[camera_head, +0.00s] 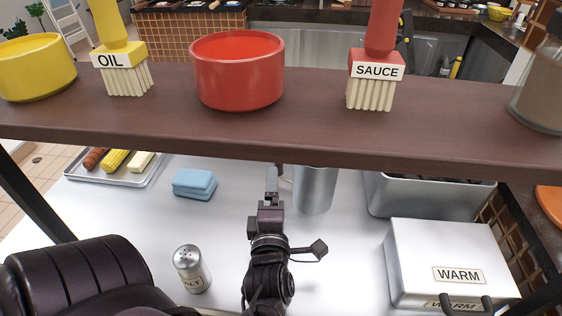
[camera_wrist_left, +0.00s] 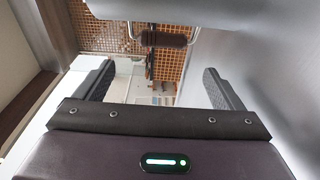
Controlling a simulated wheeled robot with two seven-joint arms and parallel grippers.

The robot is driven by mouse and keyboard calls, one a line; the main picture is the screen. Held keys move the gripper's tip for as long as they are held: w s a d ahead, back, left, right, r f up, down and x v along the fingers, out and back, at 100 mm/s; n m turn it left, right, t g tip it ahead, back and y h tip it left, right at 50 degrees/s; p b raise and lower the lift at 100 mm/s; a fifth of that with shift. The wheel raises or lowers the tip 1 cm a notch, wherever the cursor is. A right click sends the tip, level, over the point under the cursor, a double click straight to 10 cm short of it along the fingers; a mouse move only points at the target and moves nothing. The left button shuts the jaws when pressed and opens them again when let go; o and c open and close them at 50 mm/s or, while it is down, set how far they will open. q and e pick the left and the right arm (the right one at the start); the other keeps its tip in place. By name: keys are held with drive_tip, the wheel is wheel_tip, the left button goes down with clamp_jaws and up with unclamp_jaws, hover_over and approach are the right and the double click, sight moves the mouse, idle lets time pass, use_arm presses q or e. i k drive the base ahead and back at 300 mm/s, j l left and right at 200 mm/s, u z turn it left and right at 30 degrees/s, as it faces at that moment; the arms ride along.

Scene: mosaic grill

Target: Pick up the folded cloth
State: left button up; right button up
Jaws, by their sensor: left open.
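The folded cloth (camera_head: 194,183) is light blue and lies flat on the white counter (camera_head: 225,225), left of centre in the head view. My left gripper (camera_head: 272,180) is right of the cloth, apart from it, beside a grey metal cylinder (camera_head: 315,190). In the left wrist view my left gripper (camera_wrist_left: 160,88) has its two dark fingers spread with nothing between them. The cloth does not show in the left wrist view.
A brown shelf (camera_head: 320,140) crosses above the counter, bearing bowls and brushes. A tray (camera_head: 130,178) of food lies left of the cloth. A salt shaker (camera_head: 190,270) stands in front. A grey bin (camera_head: 430,200) and a WARM box (camera_head: 440,250) are at right.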

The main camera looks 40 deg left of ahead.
sight(200, 184)
drive_tip(key=k+l, duration=0.8)
drive_tip(key=l, duration=0.15)
